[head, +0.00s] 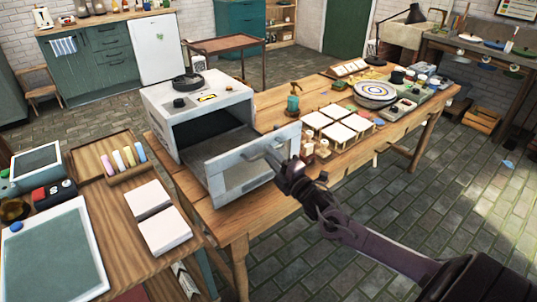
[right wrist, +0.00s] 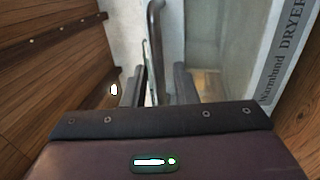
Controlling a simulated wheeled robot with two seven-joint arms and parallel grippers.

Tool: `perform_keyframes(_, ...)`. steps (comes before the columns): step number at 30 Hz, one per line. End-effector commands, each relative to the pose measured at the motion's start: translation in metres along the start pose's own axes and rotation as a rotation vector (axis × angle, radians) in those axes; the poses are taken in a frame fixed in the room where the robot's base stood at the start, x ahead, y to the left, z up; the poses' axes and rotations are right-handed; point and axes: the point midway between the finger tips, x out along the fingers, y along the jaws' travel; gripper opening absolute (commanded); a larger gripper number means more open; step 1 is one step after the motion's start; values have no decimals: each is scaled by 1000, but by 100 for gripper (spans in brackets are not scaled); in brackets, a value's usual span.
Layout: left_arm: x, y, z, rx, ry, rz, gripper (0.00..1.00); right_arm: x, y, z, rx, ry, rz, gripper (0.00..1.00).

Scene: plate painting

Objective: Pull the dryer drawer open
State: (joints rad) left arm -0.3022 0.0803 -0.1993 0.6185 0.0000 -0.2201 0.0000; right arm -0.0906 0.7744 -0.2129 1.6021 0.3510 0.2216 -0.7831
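The dryer (head: 207,97) is a white box on the wooden workbench, with a dark opening at its front. Its drawer (head: 237,172) stands pulled out, and its pale front panel with a window is well clear of the box. The drawer handle (head: 274,160) is a grey bar on that panel; in the right wrist view the handle (right wrist: 156,30) runs down between my fingers. My right gripper (head: 291,168) is at the handle, with its fingers (right wrist: 160,88) on either side of it, closed about it. The exact contact is partly hidden. My left gripper is not in view.
A side table (head: 97,200) with chalks and white pads stands at front left. Open brick floor (head: 400,215) lies in front.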

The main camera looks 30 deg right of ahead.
Motion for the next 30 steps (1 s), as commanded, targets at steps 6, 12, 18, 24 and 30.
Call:
perform_keyframes(6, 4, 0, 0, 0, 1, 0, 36, -34, -2, 0, -1, 1, -2, 26)
perform_keyframes(12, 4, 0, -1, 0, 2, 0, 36, -51, 0, 0, -2, 0, -1, 26)
perform_keyframes(18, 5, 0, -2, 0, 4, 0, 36, -54, 0, 0, -1, 0, 0, 26)
perform_keyframes(24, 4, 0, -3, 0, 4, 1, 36, -54, 0, 0, -1, 0, 1, 26)
perform_keyframes(30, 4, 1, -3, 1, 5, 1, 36, -54, 0, 0, -1, 0, 0, 26)
